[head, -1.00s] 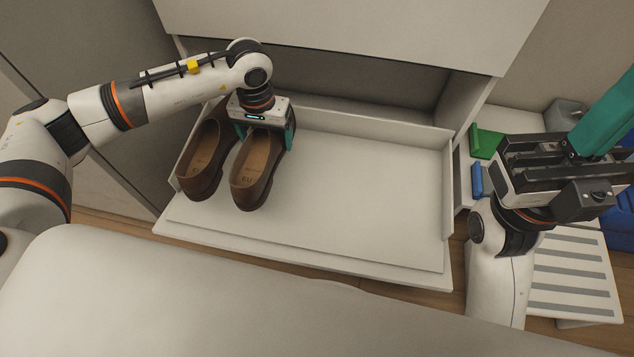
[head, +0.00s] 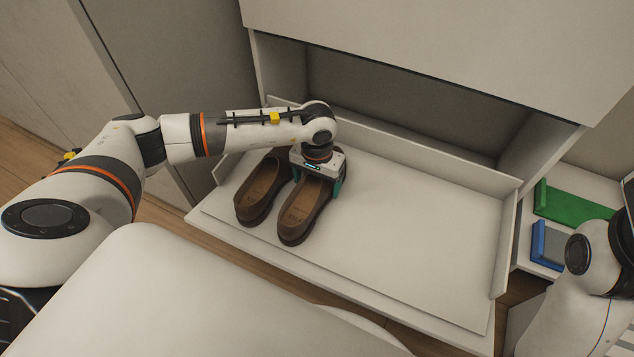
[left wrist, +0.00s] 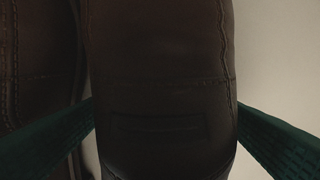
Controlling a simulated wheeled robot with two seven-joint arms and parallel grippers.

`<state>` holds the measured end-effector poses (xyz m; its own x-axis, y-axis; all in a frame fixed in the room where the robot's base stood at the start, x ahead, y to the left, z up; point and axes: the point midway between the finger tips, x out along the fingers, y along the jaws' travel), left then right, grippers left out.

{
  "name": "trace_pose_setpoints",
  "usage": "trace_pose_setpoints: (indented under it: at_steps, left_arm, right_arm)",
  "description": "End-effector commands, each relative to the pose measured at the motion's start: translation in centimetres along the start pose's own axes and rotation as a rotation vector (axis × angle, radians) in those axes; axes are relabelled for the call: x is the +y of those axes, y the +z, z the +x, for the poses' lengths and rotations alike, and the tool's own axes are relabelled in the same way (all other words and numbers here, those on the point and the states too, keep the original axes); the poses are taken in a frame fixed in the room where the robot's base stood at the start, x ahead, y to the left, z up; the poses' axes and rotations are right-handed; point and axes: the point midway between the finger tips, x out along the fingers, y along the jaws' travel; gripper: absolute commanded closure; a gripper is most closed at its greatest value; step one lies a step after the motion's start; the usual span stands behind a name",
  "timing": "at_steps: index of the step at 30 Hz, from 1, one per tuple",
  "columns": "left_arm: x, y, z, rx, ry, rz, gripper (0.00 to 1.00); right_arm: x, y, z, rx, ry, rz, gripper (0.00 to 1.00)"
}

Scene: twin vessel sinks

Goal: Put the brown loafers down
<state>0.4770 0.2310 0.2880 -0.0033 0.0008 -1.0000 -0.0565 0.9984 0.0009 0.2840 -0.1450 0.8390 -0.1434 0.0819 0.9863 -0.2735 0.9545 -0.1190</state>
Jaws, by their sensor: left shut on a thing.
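The left loafer (head: 257,192) stands free of the fingers. I cannot tell whether the held loafer's sole touches the tray. My right gripper is out of view; only my right arm shows at the right.
The tray has low raised walls and clear room on its right half. A cabinet with an open recess (head: 410,105) stands behind it. A green item (head: 575,205) and a blue-edged item (head: 548,243) lie on a lower surface at the right.

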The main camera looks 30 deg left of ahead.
Motion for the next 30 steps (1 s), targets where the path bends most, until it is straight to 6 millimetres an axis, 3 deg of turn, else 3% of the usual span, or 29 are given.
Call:
trace_pose_setpoints:
  at_steps: [8,9,12,22,30]
  left_arm:
    - [0.0,0.1,0.0,-0.004,-0.001,0.000,0.64]
    - [0.0,0.0,0.1,-0.001,-0.001,0.000,0.13]
    - [0.0,0.0,0.0,-0.001,-0.001,0.000,0.00]
    - [0.0,0.1,-0.7,-0.002,0.000,-0.001,0.00]
    - [0.0,0.1,-6.2,-0.004,0.000,0.001,0.00]
  right_arm:
    - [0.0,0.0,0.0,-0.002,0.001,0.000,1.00]
    - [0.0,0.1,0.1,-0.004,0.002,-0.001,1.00]
    - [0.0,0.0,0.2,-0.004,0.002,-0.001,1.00]
    - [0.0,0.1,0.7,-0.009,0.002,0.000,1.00]
    - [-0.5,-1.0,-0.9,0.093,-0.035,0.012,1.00]
